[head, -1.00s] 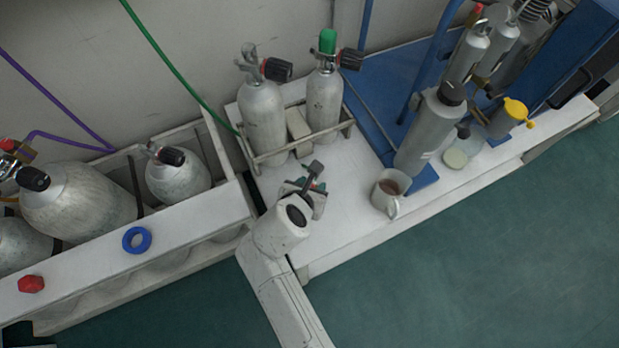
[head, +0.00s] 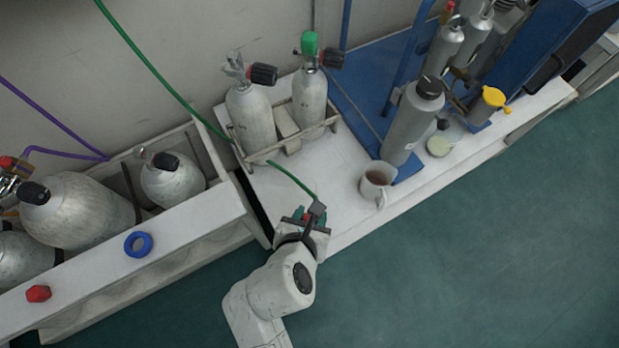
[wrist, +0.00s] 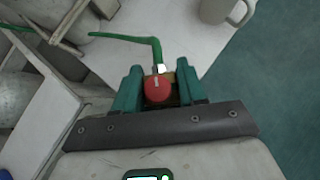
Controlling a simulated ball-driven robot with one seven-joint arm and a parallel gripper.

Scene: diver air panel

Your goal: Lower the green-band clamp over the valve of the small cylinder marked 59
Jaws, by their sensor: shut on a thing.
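My gripper (head: 304,217) is shut on a clamp with a red knob (wrist: 157,88), low over the white bench's front edge. A green hose (wrist: 125,37) runs into the clamp between my teal fingers (wrist: 128,92). I cannot make out a green band on it. Two small grey cylinders stand upright in a rack behind my gripper: the left one (head: 251,118) has a bare valve with a black knob, the right one (head: 309,100) a green-topped valve. Another small cylinder (head: 172,182) lies tilted in the left trough. No number is readable, so I cannot tell which is 59.
The rack rail (head: 270,152) lies between my gripper and the two upright cylinders. A mug (head: 376,184) and a tall grey bottle (head: 412,120) stand to the right. Bench between rack and mug is clear.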

